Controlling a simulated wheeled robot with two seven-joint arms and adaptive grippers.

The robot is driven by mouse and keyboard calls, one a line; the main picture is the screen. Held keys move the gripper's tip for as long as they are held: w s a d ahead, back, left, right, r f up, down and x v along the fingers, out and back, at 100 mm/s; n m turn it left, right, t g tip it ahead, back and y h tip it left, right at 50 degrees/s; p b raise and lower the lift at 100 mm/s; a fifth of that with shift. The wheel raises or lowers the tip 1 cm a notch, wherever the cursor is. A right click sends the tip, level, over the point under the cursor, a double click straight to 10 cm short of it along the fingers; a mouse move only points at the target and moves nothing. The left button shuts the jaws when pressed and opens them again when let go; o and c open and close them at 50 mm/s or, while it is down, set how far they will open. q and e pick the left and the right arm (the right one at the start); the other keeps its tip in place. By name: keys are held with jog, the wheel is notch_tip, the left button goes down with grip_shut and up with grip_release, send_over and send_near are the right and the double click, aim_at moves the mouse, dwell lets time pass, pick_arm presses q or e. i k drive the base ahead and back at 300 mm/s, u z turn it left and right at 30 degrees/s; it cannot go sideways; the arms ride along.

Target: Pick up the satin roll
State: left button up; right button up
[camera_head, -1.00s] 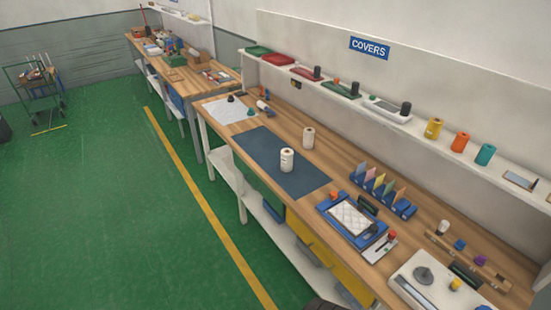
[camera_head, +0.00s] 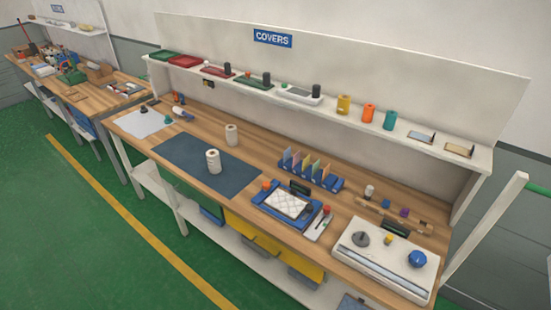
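No roll is labelled satin in a way I can read. One white roll (camera_head: 213,161) stands upright on the dark blue mat (camera_head: 187,177) on the long wooden workbench (camera_head: 285,172). On the shelf (camera_head: 425,142) above the bench, a yellow roll (camera_head: 344,105), an orange roll (camera_head: 368,113) and a teal roll (camera_head: 390,120) stand upright in a row. Neither of my grippers is in view.
A blue tray (camera_head: 271,200) with a quilted white pad and a blue rack of coloured cards (camera_head: 312,169) stand mid-bench. A white board (camera_head: 388,258) with knobs lies at the right end. Green floor (camera_head: 95,245) is open in front.

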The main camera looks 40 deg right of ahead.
aim_at(212, 158)
jog(key=z, duration=0.3)
jog(key=i, duration=0.95)
